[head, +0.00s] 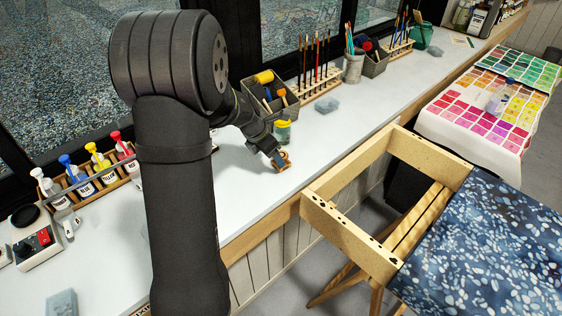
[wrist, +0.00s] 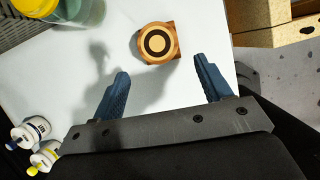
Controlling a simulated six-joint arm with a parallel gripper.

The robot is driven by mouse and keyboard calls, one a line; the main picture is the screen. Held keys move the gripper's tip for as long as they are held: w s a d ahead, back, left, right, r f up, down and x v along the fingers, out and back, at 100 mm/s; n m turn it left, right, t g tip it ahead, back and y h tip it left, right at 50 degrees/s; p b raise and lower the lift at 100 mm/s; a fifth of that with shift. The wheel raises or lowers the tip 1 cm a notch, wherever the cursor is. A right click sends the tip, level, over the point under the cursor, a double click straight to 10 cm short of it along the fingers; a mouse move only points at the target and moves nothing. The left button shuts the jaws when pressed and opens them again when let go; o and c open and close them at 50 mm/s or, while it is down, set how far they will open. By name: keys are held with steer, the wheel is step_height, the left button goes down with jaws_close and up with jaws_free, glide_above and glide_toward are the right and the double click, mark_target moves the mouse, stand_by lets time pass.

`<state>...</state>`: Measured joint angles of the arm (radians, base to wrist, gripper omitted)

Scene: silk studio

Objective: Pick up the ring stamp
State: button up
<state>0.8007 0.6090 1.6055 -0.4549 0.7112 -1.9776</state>
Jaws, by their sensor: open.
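The ring stamp (wrist: 158,43) is a small wooden block with a round face marked by a dark ring. In the wrist view it lies on the white counter, ahead of the fingertips and between their lines. In the head view it shows as a small brown piece (head: 284,161) near the counter's front edge. My gripper (wrist: 163,68) is open and empty, with one blue finger to the left and one to the right, short of the stamp. In the head view my gripper (head: 279,160) is right at the stamp and partly covers it.
A jar with a yellow lid and green contents (head: 282,131) stands close behind my gripper. A grey bin of rollers (head: 285,106) is behind it. Dye bottles (head: 76,172) stand in a rack at left. A wooden frame (head: 349,235) stands beyond the counter's front edge.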

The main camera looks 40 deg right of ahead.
mark_target(285, 155)
steer(key=x, duration=0.5)
steer(key=shift+s+d+r, duration=0.1)
steer(key=shift+s+d, duration=0.05)
steer(key=shift+c, duration=0.4)
steer(key=c, duration=1)
